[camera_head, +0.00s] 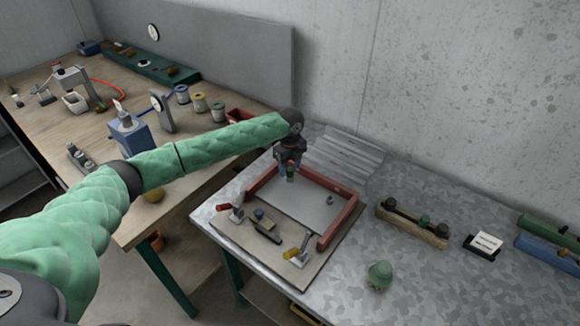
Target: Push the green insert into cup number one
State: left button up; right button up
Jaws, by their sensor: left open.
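My left gripper (290,167) is above the back left corner of the red-framed fixture (337,222), pointing down with its fingers apart. A small green piece (290,174) shows between or just below the fingertips; it may be the green insert, and whether the fingers touch it is too small to tell. A wooden block (412,226) to the right carries dark round pieces and a small green piece (425,220). I cannot make out a number on any cup. My right gripper is not in view.
A green domed object (379,275) stands on the grey table (470,285) at front right. A white card on a dark stand (485,243) and green and blue blocks lie further right. Clamps (296,254) stand on the fixture's board. A wooden bench with tools and jars is at left.

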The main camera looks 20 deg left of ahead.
aim_at(290, 169)
pick_arm(q)
jog(key=shift+r+b, duration=0.4)
jog(key=shift+r, duration=0.15)
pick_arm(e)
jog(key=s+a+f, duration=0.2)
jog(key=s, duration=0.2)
pick_arm(q)
notch_tip(290, 169, up, 2)
jog(key=shift+r+b, duration=0.25)
jog(key=shift+b, duration=0.4)
notch_tip(290, 169, up, 3)
jog(key=shift+f+b, duration=0.1)
jog(key=shift+b, duration=0.6)
jog(key=shift+r, duration=0.7)
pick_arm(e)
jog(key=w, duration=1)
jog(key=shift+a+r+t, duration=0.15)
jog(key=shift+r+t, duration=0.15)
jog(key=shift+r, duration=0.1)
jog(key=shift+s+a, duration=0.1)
